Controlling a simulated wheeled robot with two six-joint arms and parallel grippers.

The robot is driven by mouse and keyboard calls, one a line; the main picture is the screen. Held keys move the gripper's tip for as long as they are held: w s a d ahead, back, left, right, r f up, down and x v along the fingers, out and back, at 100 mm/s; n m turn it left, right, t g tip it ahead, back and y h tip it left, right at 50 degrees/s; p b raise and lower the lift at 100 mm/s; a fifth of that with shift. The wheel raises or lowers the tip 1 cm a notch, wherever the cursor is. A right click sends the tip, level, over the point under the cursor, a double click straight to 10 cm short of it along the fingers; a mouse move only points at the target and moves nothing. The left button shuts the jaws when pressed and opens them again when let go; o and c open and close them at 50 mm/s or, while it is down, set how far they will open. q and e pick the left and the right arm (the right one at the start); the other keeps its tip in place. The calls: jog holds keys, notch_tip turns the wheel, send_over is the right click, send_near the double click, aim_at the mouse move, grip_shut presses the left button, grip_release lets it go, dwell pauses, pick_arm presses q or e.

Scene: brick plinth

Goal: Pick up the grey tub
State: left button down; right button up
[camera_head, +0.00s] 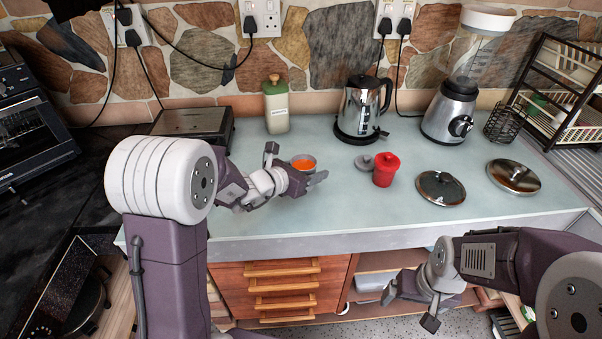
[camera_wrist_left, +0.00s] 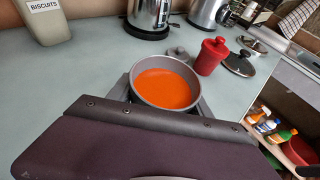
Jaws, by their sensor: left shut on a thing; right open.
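The grey tub (camera_head: 313,160) is a small round open container with orange contents. It is between the fingers of my left gripper (camera_head: 298,170), near the middle of the counter. It also shows in the left wrist view (camera_wrist_left: 163,63), upright, with a grey finger on either side. I cannot tell if its base touches the counter, because the gripper hides it. My right gripper (camera_head: 409,308) is open and empty, low in front of the counter's front edge.
A red canister (camera_head: 384,171) and a small grey lid (camera_head: 364,163) stand right of the tub. Behind are a biscuit jar (camera_head: 276,110), a kettle (camera_head: 361,108) and a blender (camera_head: 455,108). Two pan lids (camera_head: 440,188) lie at the right. The counter's front strip (camera_head: 350,208) is clear.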

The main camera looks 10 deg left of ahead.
pick_arm(q)
jog(key=d+r, duration=0.5)
jog(key=d, duration=0.3)
jog(key=shift+b, duration=0.45)
jog(key=shift+d, duration=0.1)
